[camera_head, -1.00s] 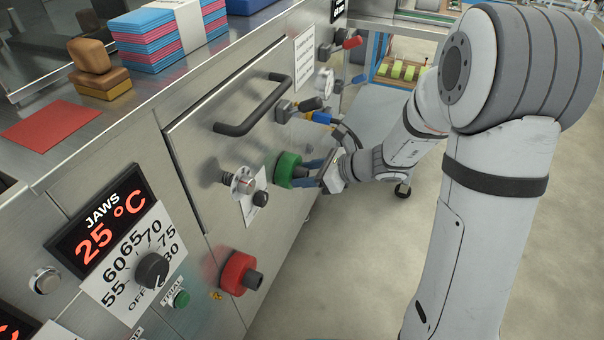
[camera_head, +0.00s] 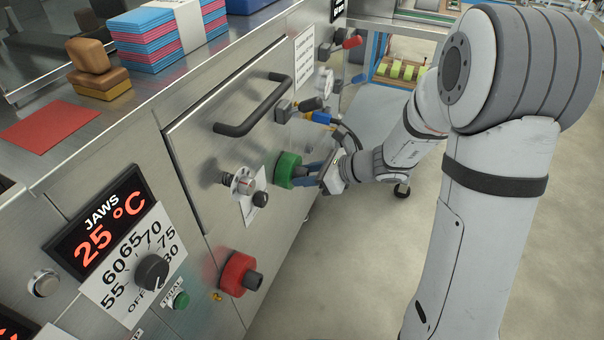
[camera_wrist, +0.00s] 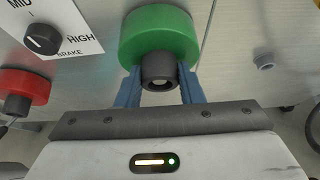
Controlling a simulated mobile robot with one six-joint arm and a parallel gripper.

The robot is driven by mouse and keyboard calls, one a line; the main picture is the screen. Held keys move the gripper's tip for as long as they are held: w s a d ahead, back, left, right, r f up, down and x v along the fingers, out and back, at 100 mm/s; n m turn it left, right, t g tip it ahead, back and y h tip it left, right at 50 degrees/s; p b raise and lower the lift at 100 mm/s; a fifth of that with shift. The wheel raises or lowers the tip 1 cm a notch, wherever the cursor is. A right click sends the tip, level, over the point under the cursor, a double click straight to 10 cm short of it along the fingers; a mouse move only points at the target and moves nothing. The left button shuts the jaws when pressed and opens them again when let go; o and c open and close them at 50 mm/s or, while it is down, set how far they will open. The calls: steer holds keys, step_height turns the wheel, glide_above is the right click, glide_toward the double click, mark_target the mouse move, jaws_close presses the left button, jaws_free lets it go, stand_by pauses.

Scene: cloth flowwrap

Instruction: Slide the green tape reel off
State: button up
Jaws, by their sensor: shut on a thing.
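The green tape reel (camera_head: 287,170) sits against the steel machine front, right of a metal knob fitting, in the head view. In the wrist view the green reel (camera_wrist: 160,37) is at the top middle, with a dark round hub (camera_wrist: 158,70) sticking out toward me. My gripper (camera_head: 309,172) reaches it from the right. In the wrist view the blue fingers of my gripper (camera_wrist: 160,90) stand on either side of the dark hub, shut on the reel at this hub. The back of the reel is hidden.
A red reel (camera_head: 238,273) with a dark hub sits lower on the same front. A black door handle (camera_head: 252,105) and several levers and cables are above the green reel. A dial labelled BRAKE (camera_wrist: 43,39) is left of it in the wrist view. Open floor lies right.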

steer(key=shift+d, duration=0.25)
steer(key=shift+s+d+p, duration=0.25)
steer(key=shift+s+d, duration=0.35)
steer(key=shift+d, duration=0.95)
steer(key=shift+s+d+p, duration=0.3)
steer(key=shift+s+d, duration=0.25)
steer(key=shift+d, duration=0.95)
steer(key=shift+s+d+p, duration=0.25)
steer(key=shift+s+d, duration=0.35)
steer(key=shift+d, duration=0.95)
